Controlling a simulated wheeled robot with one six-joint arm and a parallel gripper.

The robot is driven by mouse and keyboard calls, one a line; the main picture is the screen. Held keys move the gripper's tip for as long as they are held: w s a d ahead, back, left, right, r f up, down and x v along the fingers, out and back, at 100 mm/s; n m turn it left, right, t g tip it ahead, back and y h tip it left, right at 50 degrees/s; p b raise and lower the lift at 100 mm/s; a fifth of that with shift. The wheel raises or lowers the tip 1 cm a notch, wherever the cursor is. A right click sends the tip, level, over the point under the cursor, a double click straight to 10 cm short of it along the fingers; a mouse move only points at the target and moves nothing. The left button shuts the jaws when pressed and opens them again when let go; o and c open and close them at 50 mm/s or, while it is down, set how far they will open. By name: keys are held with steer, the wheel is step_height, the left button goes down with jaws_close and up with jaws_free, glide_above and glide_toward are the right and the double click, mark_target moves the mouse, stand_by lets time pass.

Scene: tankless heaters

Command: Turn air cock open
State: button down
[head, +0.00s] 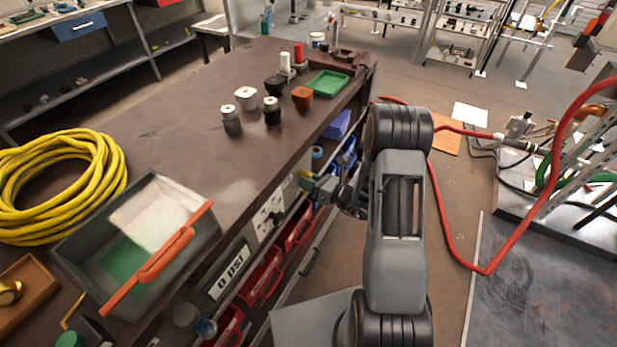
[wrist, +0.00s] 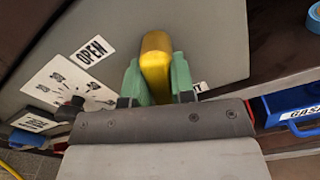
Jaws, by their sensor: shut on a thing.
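The air cock's yellow handle (wrist: 156,68) shows in the wrist view, in front of a grey panel with an OPEN label (wrist: 91,51) to its upper left. Another label at its lower right is mostly hidden. My gripper (wrist: 157,80) is shut on the yellow handle, with one green finger on each side. In the head view my gripper (head: 318,188) is at the front face of the workbench, partly hidden by my arm. The handle itself is hard to make out there.
The workbench (head: 170,110) holds a yellow hose coil (head: 60,185), a grey toolbox (head: 75,245) with an orange handle and several small jars. Red bins (head: 262,278) sit below its edge. A red hose (head: 480,268) loops on the right. A blue bin (wrist: 295,108) is beside the panel.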

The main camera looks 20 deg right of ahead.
steer(key=m+p, duration=0.1)
steer(key=m, duration=0.1)
steer(key=m+p, duration=0.1)
steer(key=shift+s+a+r+m, duration=0.2)
steer(key=shift+r+m, duration=0.1)
steer(key=shift+m, duration=0.1)
steer(key=m+p, duration=0.2)
steer(key=m, duration=0.1)
steer(key=shift+s+a+r+m, duration=0.1)
steer(key=shift+r+m, duration=0.1)
steer(key=shift+m, duration=0.1)
steer(key=m+p, duration=0.2)
steer(key=m, duration=0.1)
steer(key=shift+r, duration=0.2)
steer(key=shift+a+r+m+p, duration=0.1)
steer(key=shift+m+p, duration=0.9)
steer(key=shift+m, duration=0.7)
steer(key=c, duration=1)
jaws_free()
steer(key=shift+o, duration=0.2)
steer(key=shift+s, duration=0.1)
steer(key=b+v, duration=0.1)
steer(key=v, duration=1.2)
steer(key=shift+s+d, duration=0.25)
steer(key=shift+d, duration=0.05)
